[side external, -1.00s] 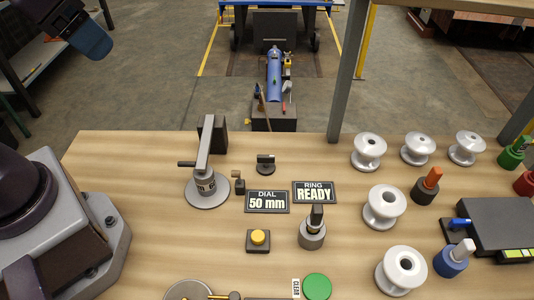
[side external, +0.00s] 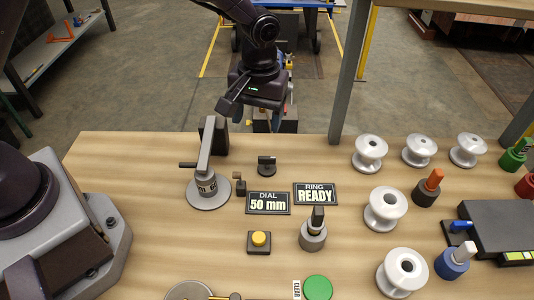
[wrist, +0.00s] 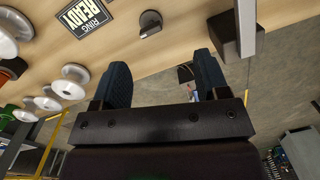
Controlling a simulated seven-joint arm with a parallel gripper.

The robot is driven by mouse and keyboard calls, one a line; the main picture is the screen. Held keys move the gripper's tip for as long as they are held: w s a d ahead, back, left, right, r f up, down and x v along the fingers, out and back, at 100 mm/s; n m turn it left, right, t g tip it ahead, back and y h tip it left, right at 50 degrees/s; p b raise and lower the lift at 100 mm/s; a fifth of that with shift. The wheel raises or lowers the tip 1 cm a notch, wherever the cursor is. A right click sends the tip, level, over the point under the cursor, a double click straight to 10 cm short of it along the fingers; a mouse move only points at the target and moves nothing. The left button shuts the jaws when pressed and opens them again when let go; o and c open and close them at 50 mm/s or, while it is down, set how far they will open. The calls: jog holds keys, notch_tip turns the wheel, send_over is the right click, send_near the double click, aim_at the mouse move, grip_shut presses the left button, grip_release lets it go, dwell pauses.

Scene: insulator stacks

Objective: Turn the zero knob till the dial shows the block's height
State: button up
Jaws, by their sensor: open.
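The dial display (side external: 268,203) reads 50 mm. A small dark knob (side external: 266,165) with a pale-marked grip stands behind it on the table; it also shows at the top of the wrist view (wrist: 150,24). I take it for the zero knob, as no label is visible. My gripper (side external: 262,100) is above and beyond the table's far edge, apart from the knob. In the wrist view its two blue fingers (wrist: 163,66) are spread, with nothing between them. A dark upright block (side external: 220,137) stands behind a grey round-based stand with an arm (side external: 206,190).
A RING READY sign (side external: 315,193), a dark-handled knob (side external: 313,236) and a yellow button (side external: 259,238) are nearby. A green disc (side external: 317,288) is at the front. Several white insulators (side external: 385,208) stand at right.

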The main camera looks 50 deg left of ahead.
aim_at(267, 157)
jog(key=f+n, duration=0.1)
jog(key=f, duration=0.3)
jog(key=w+f+n, duration=0.1)
jog(key=f, duration=0.3)
jog(key=w+f+n, duration=0.1)
jog(key=f, duration=0.3)
jog(key=shift+d+f+t, duration=0.1)
jog(key=shift+d+t, duration=0.15)
jog(key=shift+t, duration=0.15)
jog(key=c, duration=0.9)
